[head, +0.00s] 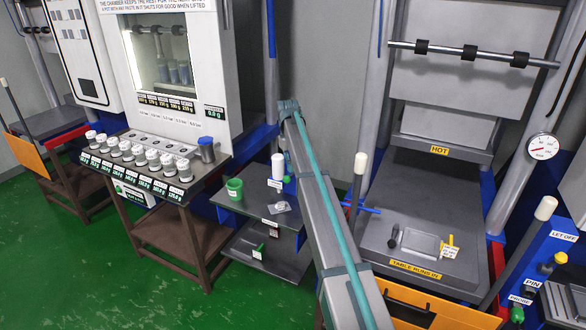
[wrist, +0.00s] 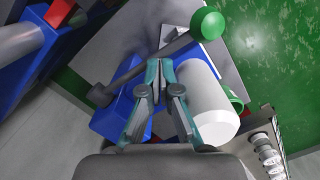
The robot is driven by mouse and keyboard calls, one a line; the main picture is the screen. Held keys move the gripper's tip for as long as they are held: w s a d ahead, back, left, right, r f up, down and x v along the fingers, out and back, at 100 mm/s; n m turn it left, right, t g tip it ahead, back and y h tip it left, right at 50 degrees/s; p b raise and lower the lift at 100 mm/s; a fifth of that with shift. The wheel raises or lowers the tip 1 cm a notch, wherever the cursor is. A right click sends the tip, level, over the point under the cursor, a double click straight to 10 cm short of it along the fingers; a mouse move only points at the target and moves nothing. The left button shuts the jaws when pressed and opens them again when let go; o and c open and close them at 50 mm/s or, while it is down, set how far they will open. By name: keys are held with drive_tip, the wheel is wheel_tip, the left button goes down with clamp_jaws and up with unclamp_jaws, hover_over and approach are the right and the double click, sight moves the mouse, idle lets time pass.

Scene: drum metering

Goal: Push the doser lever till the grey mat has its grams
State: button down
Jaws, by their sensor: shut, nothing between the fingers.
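The doser shows in the head view as a white cylinder (head: 277,167) with a blue body and a small green knob (head: 286,179), on a dark side table. In the wrist view the doser lever (wrist: 150,72) is a dark rod ending in a green ball (wrist: 210,22). The white cylinder (wrist: 208,105) lies right of my gripper (wrist: 159,66), and the blue body (wrist: 112,122) left. My gripper is shut and empty, its tips close to the rod; I cannot tell whether they touch it. In the head view my arm hides the gripper. I cannot clearly single out the grey mat.
A green cup (head: 235,188) and a small clear dish (head: 280,207) stand on the side table (head: 255,206). Several white-lidded pots (head: 138,153) line the bench at left, beside a blue-grey cup (head: 206,148). A press with a hot table (head: 410,240) stands at right.

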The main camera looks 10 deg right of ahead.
drive_tip(key=shift+w+a+r, duration=0.2)
drive_tip(key=shift+w, duration=0.4)
drive_tip(key=shift+w+a+r, duration=0.15)
drive_tip(key=shift+w+a, duration=0.05)
drive_tip(key=shift+w, duration=0.4)
drive_tip(key=shift+s, duration=0.1)
